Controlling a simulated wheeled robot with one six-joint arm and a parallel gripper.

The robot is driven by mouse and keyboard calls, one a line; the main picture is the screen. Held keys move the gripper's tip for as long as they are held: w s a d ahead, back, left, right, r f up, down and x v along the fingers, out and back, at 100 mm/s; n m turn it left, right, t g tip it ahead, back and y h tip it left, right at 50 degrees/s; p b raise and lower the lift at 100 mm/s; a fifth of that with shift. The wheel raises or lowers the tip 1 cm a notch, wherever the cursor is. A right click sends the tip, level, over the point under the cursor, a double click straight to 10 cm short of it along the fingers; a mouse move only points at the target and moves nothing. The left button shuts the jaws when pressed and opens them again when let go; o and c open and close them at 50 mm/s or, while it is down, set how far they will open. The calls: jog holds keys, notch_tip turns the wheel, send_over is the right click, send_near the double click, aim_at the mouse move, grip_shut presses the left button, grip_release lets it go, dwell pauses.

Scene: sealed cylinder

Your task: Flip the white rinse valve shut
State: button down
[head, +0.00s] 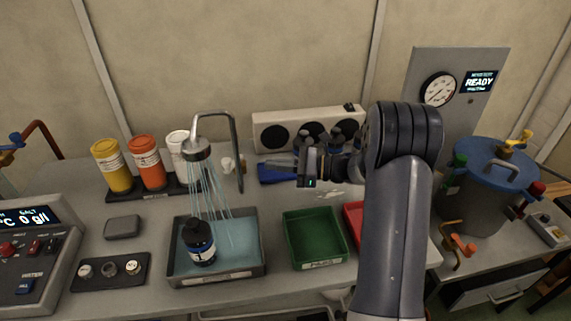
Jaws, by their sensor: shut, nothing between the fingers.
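The white rinse valve appears to be the small white part (228,164) beside the tap pipe, behind the tray; it is too small to tell its handle position. Water streams from the rinse head (196,149) onto a dark bottle (199,243) standing in the grey rinse tray (259,270). My gripper (270,162) is shut and empty. It points left, to the right of the tap pipe and the white part, with a visible gap. My forearm hides part of the bench on the right.
A green bin (315,238) and a partly hidden red bin (354,218) stand right of the tray. A blue item (277,178) lies under my gripper. Yellow (112,166), orange (146,162) and white (177,143) containers stand left of the tap.

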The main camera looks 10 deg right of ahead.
jog(key=x, duration=0.8)
jog(key=shift+a+p, duration=0.4)
jog(key=shift+a+m+t, duration=0.25)
jog(key=shift+m+t, duration=0.15)
jog(key=shift+t, duration=0.2)
jog(key=shift+a+f+m+t+h+b, duration=0.1)
jog(key=shift+a+m+t+h+b, duration=0.1)
jog(key=shift+m+t+h+b, duration=0.3)
jog(key=shift+w+a+b, duration=0.15)
jog(key=shift+a+b, duration=0.5)
jog(key=shift+a, duration=0.6)
send_near(230, 164)
jog(key=shift+d+b, duration=0.35)
